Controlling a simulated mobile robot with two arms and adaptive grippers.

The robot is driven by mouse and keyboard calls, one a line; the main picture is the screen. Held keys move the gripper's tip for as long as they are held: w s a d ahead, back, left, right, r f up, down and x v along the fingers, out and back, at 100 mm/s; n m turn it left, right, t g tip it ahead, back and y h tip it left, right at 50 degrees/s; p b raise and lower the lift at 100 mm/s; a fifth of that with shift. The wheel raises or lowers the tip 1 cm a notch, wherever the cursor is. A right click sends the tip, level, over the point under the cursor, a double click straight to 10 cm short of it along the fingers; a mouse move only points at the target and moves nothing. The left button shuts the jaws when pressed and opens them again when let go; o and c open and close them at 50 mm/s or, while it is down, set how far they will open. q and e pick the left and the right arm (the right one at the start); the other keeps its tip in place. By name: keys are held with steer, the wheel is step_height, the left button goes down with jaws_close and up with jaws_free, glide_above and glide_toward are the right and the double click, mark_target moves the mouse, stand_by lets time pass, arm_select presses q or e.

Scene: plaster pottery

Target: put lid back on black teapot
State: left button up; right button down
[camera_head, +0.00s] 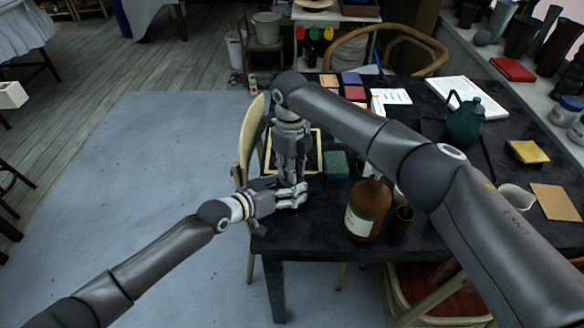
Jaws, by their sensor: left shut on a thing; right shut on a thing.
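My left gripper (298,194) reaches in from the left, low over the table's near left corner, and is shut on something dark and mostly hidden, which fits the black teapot. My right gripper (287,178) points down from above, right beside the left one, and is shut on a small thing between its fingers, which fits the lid. The fingers cover both things, so I cannot tell whether lid and pot touch. A dark teal teapot (465,120) with a raised handle stands apart at the right of the table.
The dark table (320,238) carries a brown bottle (368,208) and a dark cup (398,224) close right of my grippers. A green sponge (336,165) and a framed board (312,150) lie behind. A pale chair (250,140) touches the left side. Open floor lies left.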

arm_select(q)
steer(key=shift+w+a+r, duration=0.1)
steer(key=shift+w+r, duration=0.05)
steer(key=shift+r, duration=0.05)
arm_select(e)
steer(key=shift+f, duration=0.2)
arm_select(q)
steer(key=shift+w+a+f, duration=0.2)
arm_select(e)
steer(key=shift+r, duration=0.45)
arm_select(q)
steer(key=shift+f, duration=0.1)
arm_select(e)
steer(key=shift+s+d+r, duration=0.1)
steer(key=shift+r, duration=0.1)
arm_select(q)
steer(key=shift+a+f, duration=0.1)
steer(key=shift+s+f, duration=0.15)
steer(key=shift+s, duration=0.05)
arm_select(e)
steer(key=shift+w+d+r, duration=0.2)
steer(key=shift+r, duration=0.4)
arm_select(q)
steer(key=shift+s, duration=0.1)
arm_select(e)
steer(key=shift+s, duration=0.15)
steer(key=shift+a+f, duration=0.1)
arm_select(q)
steer(key=shift+d, duration=0.25)
